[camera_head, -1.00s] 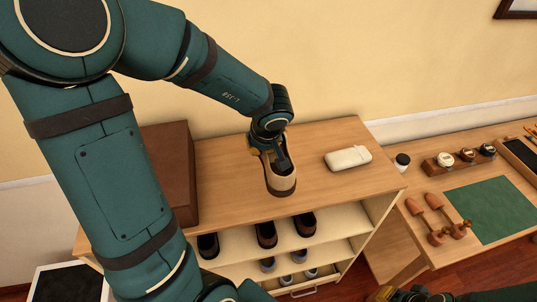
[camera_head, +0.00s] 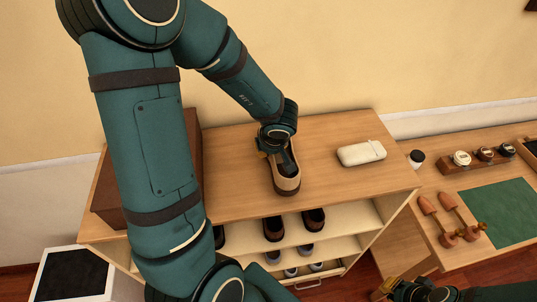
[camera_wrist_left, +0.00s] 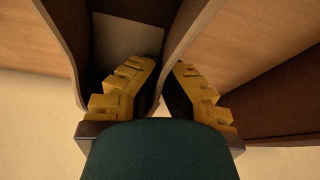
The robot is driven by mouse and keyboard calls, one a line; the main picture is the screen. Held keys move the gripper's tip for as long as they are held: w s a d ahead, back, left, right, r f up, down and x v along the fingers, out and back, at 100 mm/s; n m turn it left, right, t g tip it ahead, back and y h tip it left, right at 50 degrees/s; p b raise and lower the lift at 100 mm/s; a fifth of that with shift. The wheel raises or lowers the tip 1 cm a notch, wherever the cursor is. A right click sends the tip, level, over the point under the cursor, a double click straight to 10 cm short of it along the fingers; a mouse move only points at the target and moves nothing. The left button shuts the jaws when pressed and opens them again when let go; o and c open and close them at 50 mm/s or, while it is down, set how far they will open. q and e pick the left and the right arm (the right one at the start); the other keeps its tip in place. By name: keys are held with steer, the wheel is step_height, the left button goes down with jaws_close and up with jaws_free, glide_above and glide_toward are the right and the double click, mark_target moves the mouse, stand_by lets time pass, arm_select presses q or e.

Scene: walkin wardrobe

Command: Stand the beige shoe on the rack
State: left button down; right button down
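The beige shoe (camera_head: 286,183) is upright at the top board of the wooden rack (camera_head: 235,197), near its middle. I cannot tell whether its sole touches the board. My left gripper (camera_head: 275,145) reaches down to the shoe's opening. In the left wrist view the shoe's side wall (camera_wrist_left: 188,35) runs between the two yellow fingers (camera_wrist_left: 167,70), one inside the shoe and one outside, closed on the wall. My right gripper (camera_head: 398,289) is at the bottom edge, partly cut off; its finger state is unclear.
A brown box (camera_head: 192,165) stands on the rack's left, partly behind my arm. A cream case (camera_head: 361,153) lies to the shoe's right. Dark shoes (camera_head: 273,228) and grey shoes fill lower shelves. A bench with a green mat (camera_head: 497,212) and wooden shoe trees (camera_head: 437,222) is at right.

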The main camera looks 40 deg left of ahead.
arm_select(q)
step_height(320, 180, down, 2)
steer(key=shift+w+f+b, duration=0.1)
steer(key=shift+b, duration=0.25)
steer(key=shift+r, duration=0.2)
arm_select(e)
steer(key=shift+f, duration=0.6)
arm_select(q)
steer(key=c, duration=1.6)
jaws_free()
steer(key=shift+f, duration=0.15)
steer(key=o, duration=0.5)
steer(key=shift+c, duration=0.2)
